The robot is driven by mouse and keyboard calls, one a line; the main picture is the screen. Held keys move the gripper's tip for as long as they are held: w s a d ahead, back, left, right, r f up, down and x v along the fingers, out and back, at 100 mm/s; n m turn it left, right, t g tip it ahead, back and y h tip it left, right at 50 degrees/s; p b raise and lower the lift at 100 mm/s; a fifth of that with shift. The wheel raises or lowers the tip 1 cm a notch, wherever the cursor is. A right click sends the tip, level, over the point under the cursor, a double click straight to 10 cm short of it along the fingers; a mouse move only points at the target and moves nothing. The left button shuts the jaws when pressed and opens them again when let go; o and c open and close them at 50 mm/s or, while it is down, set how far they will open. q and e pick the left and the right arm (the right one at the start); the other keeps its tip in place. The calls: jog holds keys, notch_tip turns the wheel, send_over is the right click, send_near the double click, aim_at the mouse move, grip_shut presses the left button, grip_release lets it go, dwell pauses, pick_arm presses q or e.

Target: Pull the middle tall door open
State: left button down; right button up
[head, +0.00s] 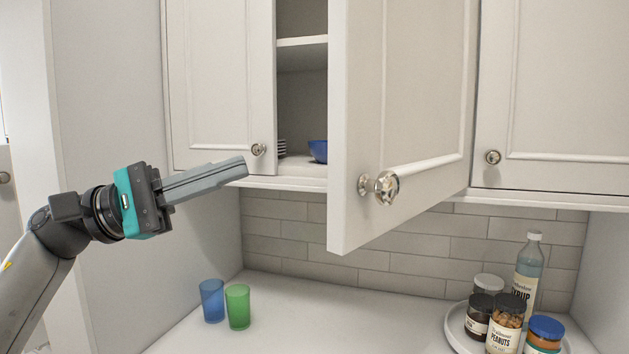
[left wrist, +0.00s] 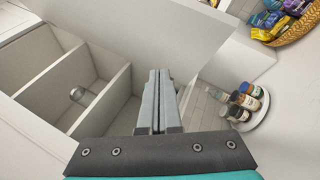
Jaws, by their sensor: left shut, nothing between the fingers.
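The middle tall door (head: 405,110) stands swung well out from the upper cabinet, hinged on its right side. Its round knob (head: 386,188) is near the lower free edge, with nothing holding it. The opening to its left shows shelves inside. My left gripper (head: 245,168) is shut and empty, in front of the left door's lower right part and left of the open door, clear of the knob. In the left wrist view the shut fingers (left wrist: 158,75) point ahead, with open shelves to their left. My right gripper is in neither view.
The closed left door (head: 215,80) and closed right door (head: 550,80) flank the opening. Inside are a blue bowl (head: 318,151) and stacked plates (head: 282,147). Below, blue (head: 212,301) and green (head: 237,307) cups and a tray (head: 455,327) of jars stand on the counter.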

pick_arm(q)
jog(key=s+d+m+g+y+p, duration=0.1)
jog(key=s+d+m+p, duration=0.1)
jog(key=d, duration=0.3)
jog(key=s+d+m+g+y+p, duration=0.1)
jog(key=s+d+m+y, duration=0.1)
jog(key=d, duration=0.3)
jog(key=shift+d+m+p, duration=0.35)
jog(key=shift+d+m, duration=0.05)
jog(key=shift+m, duration=0.5)
jog(key=shift+f, duration=0.1)
